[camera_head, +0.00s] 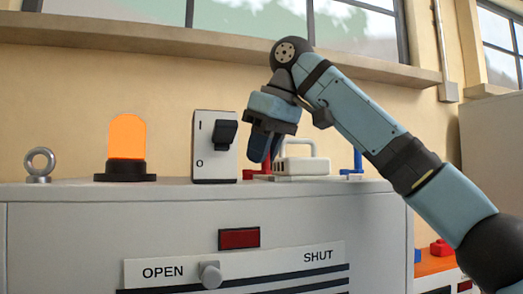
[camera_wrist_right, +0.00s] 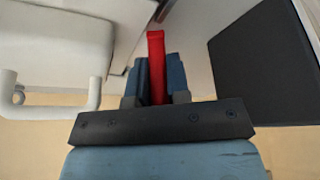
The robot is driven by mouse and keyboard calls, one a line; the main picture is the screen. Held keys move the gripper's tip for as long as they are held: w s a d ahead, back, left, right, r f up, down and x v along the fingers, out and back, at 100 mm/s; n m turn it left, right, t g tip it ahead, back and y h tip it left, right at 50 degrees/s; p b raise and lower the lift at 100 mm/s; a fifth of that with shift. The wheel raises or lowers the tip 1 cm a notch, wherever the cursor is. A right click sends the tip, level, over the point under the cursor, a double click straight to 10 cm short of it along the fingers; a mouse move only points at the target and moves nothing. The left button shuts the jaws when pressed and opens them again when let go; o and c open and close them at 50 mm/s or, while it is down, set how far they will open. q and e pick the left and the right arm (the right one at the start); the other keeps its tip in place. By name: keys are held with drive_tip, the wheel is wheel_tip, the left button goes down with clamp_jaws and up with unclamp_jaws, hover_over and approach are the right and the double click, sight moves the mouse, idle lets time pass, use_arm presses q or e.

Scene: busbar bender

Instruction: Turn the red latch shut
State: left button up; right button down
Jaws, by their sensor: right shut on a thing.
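The red latch (camera_head: 250,175) is on top of the grey cabinet, at the left of a white lid with a handle (camera_head: 301,166). My right gripper (camera_head: 262,158) reaches down onto it from above. In the right wrist view the red latch (camera_wrist_right: 156,58) runs between the two blue fingers (camera_wrist_right: 158,85), which are shut on it. In the head view the fingers hide much of the latch, so its exact angle is hard to tell. My left gripper is in neither view.
A white switch box (camera_head: 206,165) stands close left of my right gripper. A blue latch (camera_head: 357,162) stands right of the lid. An orange lamp (camera_head: 127,138) and a metal ring (camera_head: 40,163) stand further left. The cabinet front has an OPEN/SHUT slider knob (camera_head: 210,275).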

drive_tip(key=n, duration=0.2)
drive_tip(key=w+n+g, duration=0.1)
drive_tip(key=shift+d+n+y, duration=0.3)
drive_tip(key=shift+d+n, duration=0.1)
drive_tip(key=c, duration=1.1)
unclamp_jaws()
drive_tip(key=shift+r, duration=0.1)
drive_tip(key=v, duration=1.3)
drive_tip(key=shift+w+r, duration=0.2)
drive_tip(key=shift+r, duration=0.15)
drive_tip(key=shift+d, duration=0.15)
